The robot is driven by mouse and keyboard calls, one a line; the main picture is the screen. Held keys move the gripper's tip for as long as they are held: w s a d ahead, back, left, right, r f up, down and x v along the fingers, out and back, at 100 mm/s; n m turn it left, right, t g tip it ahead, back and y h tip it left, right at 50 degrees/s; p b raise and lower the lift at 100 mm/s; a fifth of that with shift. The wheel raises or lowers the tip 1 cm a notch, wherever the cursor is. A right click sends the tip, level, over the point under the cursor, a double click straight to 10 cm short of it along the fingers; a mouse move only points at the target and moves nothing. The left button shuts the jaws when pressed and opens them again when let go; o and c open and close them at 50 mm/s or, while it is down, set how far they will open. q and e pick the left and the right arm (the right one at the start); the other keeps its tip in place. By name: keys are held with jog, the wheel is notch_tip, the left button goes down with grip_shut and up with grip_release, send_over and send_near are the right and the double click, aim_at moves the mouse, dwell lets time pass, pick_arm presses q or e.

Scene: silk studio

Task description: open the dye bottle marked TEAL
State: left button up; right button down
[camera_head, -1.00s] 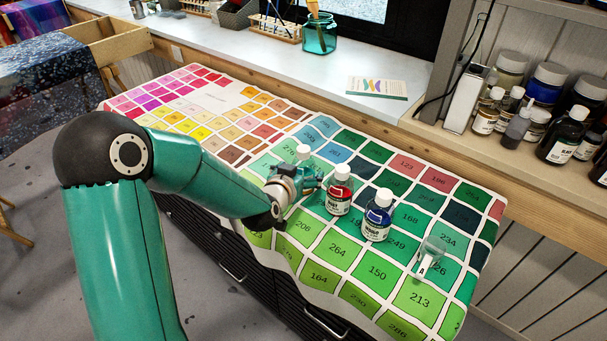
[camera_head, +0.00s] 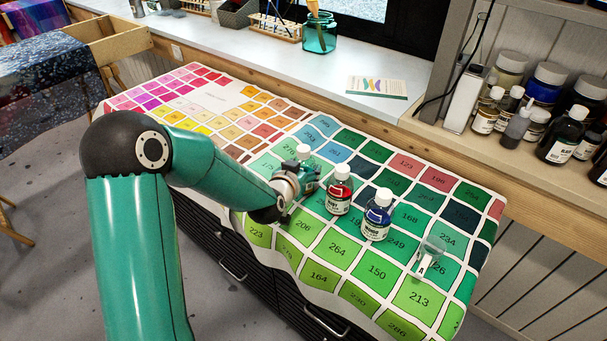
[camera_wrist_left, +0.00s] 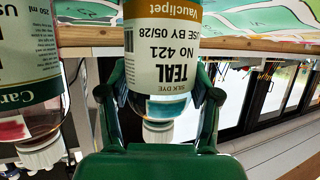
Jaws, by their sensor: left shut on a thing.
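The TEAL dye bottle (camera_wrist_left: 165,75) fills the middle of the left wrist view, where it appears upside down with its label readable. Its white cap (camera_wrist_left: 158,132) is on it. In the head view its white top (camera_head: 303,150) shows above my left gripper (camera_head: 309,176), which hides much of the bottle. In the left wrist view, the green fingers of my left gripper (camera_wrist_left: 160,95) lie on both sides of the bottle near its cap end, shut on it. My right gripper is in neither view.
A capped red bottle (camera_head: 339,192) stands close beside the gripper, with a capped blue bottle (camera_head: 377,217) beyond it. A small clear vessel (camera_head: 432,252) is near the right end of the colour chart cloth (camera_head: 330,245). Several jars stand on the right shelf (camera_head: 500,148).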

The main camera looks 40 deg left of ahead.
aim_at(303, 149)
pick_arm(q)
jog(key=shift+r, duration=0.2)
notch_tip(303, 149, up, 10)
jog(key=shift+r+p, duration=0.2)
jog(key=shift+p, duration=0.85)
notch_tip(303, 149, up, 9)
jog(key=p, duration=0.4)
jog(key=shift+r, duration=0.2)
jog(key=o, duration=0.8)
jog(key=shift+c, duration=0.2)
grip_shut()
jog(key=shift+f, duration=0.1)
